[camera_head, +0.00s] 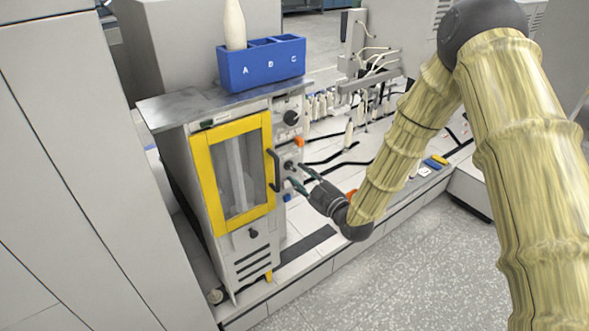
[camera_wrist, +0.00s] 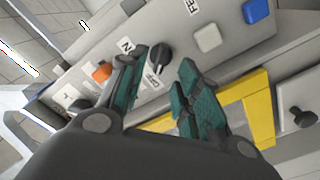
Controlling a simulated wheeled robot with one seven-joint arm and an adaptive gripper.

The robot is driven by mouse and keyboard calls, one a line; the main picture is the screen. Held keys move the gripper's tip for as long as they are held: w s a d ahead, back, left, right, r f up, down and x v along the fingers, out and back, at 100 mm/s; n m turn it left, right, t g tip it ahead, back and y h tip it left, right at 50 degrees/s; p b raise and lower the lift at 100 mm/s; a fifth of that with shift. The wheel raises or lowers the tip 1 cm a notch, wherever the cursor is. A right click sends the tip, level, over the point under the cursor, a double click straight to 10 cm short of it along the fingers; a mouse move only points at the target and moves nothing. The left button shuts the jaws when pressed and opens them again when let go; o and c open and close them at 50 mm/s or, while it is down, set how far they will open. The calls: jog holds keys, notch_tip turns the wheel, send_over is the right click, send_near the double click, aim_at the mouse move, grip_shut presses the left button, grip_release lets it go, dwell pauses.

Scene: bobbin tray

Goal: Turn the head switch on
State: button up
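The head switch is a black rotary knob (camera_wrist: 160,57) on the grey panel, between an ON label (camera_wrist: 125,46) and an OFF label (camera_wrist: 153,77). Its exact setting is hard to tell. In the head view the switch (camera_head: 289,165) sits on the machine's front, right of the yellow-framed door. My gripper (camera_head: 296,175) is in front of it. In the wrist view my gripper (camera_wrist: 163,61) is open, its green-padded fingers spread on either side of the knob. A gap shows between the knob and the right finger; contact with the left finger cannot be told.
The door's yellow frame (camera_head: 203,172) and black handle (camera_head: 275,170) are just left of my gripper. An orange part (camera_wrist: 102,72), a white button (camera_wrist: 208,38) and a blue button (camera_wrist: 257,11) share the panel. A blue A-B-C box (camera_head: 262,65) stands on top.

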aim_at(293, 169)
jog(key=shift+p+x, duration=0.3)
jog(key=shift+x, duration=1.8)
grip_shut()
